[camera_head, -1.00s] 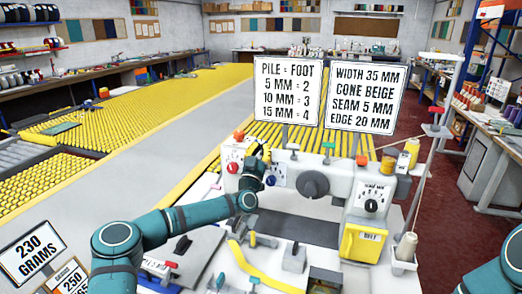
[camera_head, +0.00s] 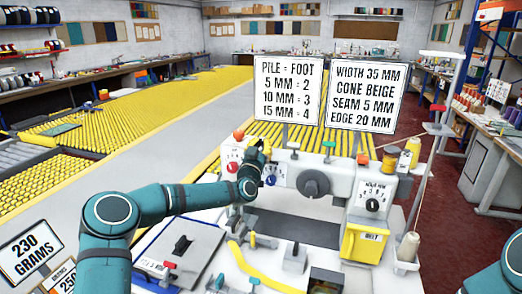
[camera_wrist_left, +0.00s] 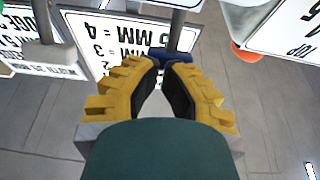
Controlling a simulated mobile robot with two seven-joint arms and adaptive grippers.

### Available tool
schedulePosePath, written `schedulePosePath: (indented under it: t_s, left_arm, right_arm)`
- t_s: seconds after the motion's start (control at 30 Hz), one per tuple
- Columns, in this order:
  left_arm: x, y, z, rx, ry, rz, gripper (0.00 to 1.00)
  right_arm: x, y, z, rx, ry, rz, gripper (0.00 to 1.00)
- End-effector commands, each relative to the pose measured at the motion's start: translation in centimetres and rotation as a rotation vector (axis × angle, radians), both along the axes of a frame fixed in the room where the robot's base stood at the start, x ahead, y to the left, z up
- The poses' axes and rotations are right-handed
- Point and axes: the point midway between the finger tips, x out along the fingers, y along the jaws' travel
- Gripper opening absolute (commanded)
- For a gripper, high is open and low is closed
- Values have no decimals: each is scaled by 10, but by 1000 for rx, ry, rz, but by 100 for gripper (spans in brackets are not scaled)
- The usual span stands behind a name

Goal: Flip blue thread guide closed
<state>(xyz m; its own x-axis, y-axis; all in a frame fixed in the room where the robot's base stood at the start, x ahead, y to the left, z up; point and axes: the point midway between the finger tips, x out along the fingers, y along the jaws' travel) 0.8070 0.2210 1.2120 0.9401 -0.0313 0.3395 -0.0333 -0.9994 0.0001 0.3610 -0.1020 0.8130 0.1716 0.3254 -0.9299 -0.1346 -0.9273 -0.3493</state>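My left gripper (camera_head: 257,152) has yellow fingers and is raised at the left end of the white sewing machine (camera_head: 335,190), beside the orange knob (camera_head: 239,135). In the left wrist view, its two fingers (camera_wrist_left: 166,66) lean toward each other with a narrow gap between the tips. A dark blue piece (camera_wrist_left: 171,54), which looks like the blue thread guide, shows just beyond the tips, below a grey post. Contact with it cannot be told. In the head view the guide is not clear behind the gripper. My right gripper is out of view.
A pile-and-foot sign (camera_head: 287,88) and a width-and-cone sign (camera_head: 366,95) stand behind the machine. A red dial (camera_head: 233,167) and a blue knob (camera_head: 271,180) are on its front. A yellow belt box (camera_head: 363,243) sits at the right. A yellow strip (camera_head: 262,268) lies in front.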

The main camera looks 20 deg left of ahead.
Motion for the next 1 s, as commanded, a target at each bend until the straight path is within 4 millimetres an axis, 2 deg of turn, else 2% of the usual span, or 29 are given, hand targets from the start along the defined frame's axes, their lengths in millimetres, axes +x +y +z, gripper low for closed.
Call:
schedulePosePath:
  t_s: [0.17, 0.33, 0.6, 0.7, 0.83, 1.0]
  left_arm:
    - [4, -1, 9, 7, 79, -1, 0]
    - [10, -2, 15, 9, 184, -1, 0]
    - [26, -3, 28, 17, 418, -2, 0]
    - [32, -4, 27, 20, 508, -3, 0]
    - [40, -3, 20, 18, 511, -2, 0]
    - [48, -3, 17, 17, 510, -1, 0]
  right_arm:
    - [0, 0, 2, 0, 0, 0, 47]
    - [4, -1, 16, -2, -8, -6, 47]
    - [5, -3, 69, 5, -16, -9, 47]
    - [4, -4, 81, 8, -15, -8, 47]
    - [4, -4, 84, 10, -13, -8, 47]
    - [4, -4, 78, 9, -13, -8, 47]
